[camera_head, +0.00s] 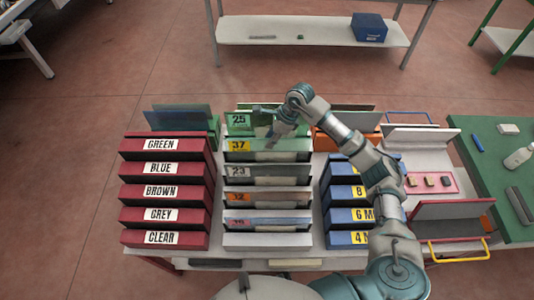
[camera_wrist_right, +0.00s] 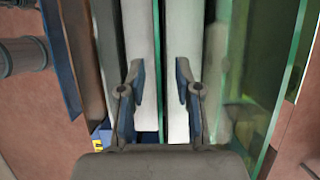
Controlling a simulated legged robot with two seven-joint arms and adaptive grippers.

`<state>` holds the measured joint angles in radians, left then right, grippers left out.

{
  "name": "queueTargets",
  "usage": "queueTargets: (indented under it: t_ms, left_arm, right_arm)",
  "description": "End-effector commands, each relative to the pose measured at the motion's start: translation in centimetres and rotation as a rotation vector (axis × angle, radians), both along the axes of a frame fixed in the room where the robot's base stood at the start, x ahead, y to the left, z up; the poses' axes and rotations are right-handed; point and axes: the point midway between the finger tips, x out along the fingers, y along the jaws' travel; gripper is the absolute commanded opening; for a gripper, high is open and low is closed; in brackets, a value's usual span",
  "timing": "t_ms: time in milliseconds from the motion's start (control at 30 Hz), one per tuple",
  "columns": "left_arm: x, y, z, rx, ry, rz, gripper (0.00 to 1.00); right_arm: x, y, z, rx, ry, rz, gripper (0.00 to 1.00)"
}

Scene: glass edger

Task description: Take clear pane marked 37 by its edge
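The pane marked 37 (camera_head: 290,144) stands in the second row from the back of the middle rack, with a yellow 37 label at its left end. In the head view my right gripper (camera_head: 271,143) points down at this pane's top edge. In the right wrist view the gripper (camera_wrist_right: 160,85) is open, its two fingers apart. A thin green-edged pane (camera_wrist_right: 160,45) runs between the fingers, and a gap shows on each side of it. I cannot read its mark there. My left gripper is not in view.
Other marked panes stand close by: 25 (camera_head: 240,119) behind, 23 (camera_head: 270,170) in front. Red colour-labelled racks (camera_head: 164,192) stand left, blue racks (camera_head: 347,215) right. A green table (camera_head: 490,165) is at far right.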

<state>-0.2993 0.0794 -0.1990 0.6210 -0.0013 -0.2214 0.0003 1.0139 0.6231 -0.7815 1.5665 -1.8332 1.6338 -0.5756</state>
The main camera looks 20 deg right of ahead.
Motion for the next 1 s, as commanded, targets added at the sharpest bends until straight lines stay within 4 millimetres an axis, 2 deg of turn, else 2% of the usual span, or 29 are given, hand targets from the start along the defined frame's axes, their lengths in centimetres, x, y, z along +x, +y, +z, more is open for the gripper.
queueTargets:
  t_ms: [100, 233, 500, 533, 600, 667, 1000]
  left_arm:
    - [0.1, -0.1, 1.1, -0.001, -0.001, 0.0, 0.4]
    - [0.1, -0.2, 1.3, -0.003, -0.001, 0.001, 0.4]
    - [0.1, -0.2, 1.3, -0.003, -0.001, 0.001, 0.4]
    - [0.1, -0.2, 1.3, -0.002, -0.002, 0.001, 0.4]
    - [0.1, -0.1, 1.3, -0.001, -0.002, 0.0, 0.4]
    - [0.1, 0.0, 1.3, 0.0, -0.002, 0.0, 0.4]
    - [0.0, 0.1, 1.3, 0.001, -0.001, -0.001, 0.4]
  right_arm:
    - [0.3, 1.4, -1.4, 0.002, 0.006, 0.001, 0.33]
    - [0.5, 2.0, -3.0, 0.0, 0.003, 0.0, 0.33]
    - [0.6, 2.3, -3.5, -0.002, 0.0, 0.001, 0.33]
    - [0.6, 2.3, -3.5, -0.002, 0.0, 0.001, 0.31]
    - [0.6, 2.2, -3.6, -0.001, 0.0, 0.001, 0.13]
    - [0.6, 2.1, -3.6, -0.001, 0.001, 0.0, 0.0]
    - [0.7, 2.0, -3.5, 0.001, -0.001, 0.0, 0.0]
